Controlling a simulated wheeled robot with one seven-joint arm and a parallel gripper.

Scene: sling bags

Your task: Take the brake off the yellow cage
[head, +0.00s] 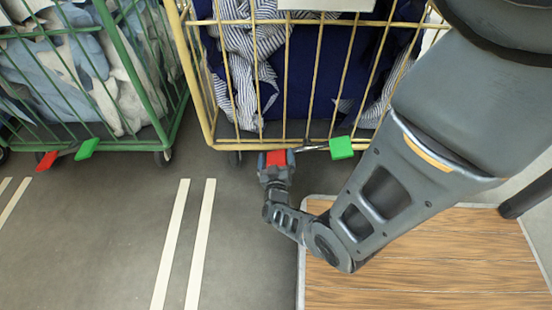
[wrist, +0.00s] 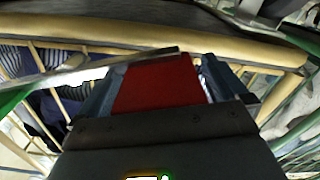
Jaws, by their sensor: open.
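The yellow cage (head: 212,110) stands at the top middle of the head view. At its lower front edge are a red pedal (head: 276,157) and, to the right, a green pedal (head: 341,147), with a metal bar between them. My gripper (head: 277,165) is at the red pedal, its body hiding part of it. In the wrist view the red pedal (wrist: 158,84) lies between my two open fingers; I cannot tell whether they touch it. A green edge (wrist: 12,100) shows at the left of that view.
A green cage (head: 160,130) with its own red pedal (head: 47,160) and green pedal (head: 87,149) stands to the left. A wooden platform (head: 430,260) lies below my arm at the right. Grey floor with white lines is clear in front.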

